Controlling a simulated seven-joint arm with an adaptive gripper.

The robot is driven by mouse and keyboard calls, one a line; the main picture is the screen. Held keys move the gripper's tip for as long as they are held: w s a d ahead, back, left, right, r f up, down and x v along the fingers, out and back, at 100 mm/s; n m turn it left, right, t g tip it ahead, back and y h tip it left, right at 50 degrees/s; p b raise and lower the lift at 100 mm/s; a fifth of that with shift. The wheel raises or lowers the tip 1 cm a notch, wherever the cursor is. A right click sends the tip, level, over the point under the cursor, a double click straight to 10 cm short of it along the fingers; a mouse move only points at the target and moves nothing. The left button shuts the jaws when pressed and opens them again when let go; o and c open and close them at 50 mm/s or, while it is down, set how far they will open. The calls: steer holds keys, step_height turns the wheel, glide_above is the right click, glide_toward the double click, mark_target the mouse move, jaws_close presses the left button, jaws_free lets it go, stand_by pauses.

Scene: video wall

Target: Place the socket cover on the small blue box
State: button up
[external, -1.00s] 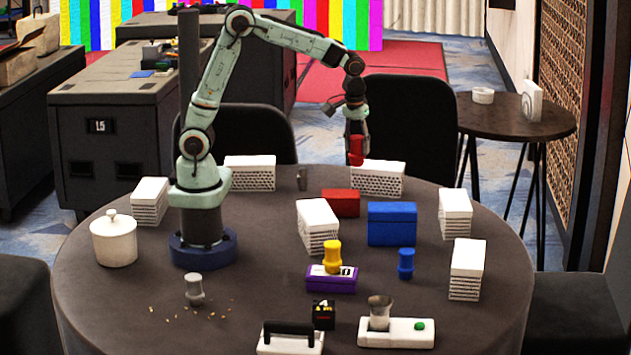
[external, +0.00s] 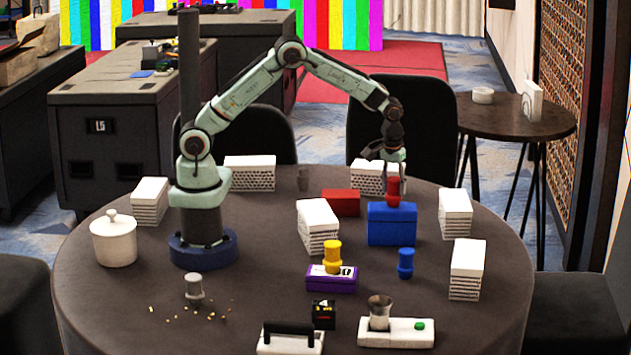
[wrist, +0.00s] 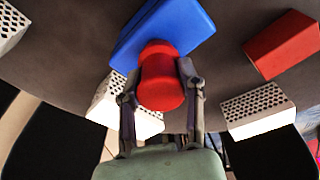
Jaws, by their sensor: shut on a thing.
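A red spool-shaped piece (external: 394,193), which looks like the socket cover, is upright in my gripper (external: 394,176). My gripper is shut on it, with one finger on each side in the wrist view (wrist: 161,88). The blue box (external: 391,228) is directly below the red piece. The red piece's lower end is at the box's top face; I cannot tell whether it touches or hangs just above. In the wrist view the blue box (wrist: 150,30) shows behind the red piece, which hides part of it.
A red box (external: 340,202) lies left of the blue box. White perforated blocks (external: 318,228) (external: 455,214) stand on both sides. A blue spool piece (external: 405,263) stands in front. A yellow spool piece (external: 332,257) sits on a purple box (external: 330,281).

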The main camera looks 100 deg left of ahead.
mark_target(390, 182)
steer(key=shift+f, duration=0.15)
steer(key=o, duration=0.8)
steer(key=shift+o, duration=0.2)
steer(key=r, duration=0.4)
steer(key=d+r, duration=0.1)
steer(key=r, duration=0.6)
steer(key=shift+s+d+r, duration=0.15)
steer(key=shift+s+r, duration=0.1)
steer(key=shift+r, duration=0.15)
steer(key=s+d+r+m, duration=0.2)
steer(key=s+d+m, duration=0.15)
steer(key=s, duration=0.35)
steer(key=s+d+r+m, duration=0.2)
steer(key=s+d+r, duration=0.15)
steer(key=s, duration=0.45)
steer(key=s+d+f+m, duration=0.1)
steer(key=s+f+m, duration=0.1)
steer(key=s, duration=0.6)
steer(key=s+d+f+m, duration=0.2)
steer(key=s+m, duration=0.2)
steer(key=s, duration=0.4)
steer(key=shift+f+g, duration=0.4)
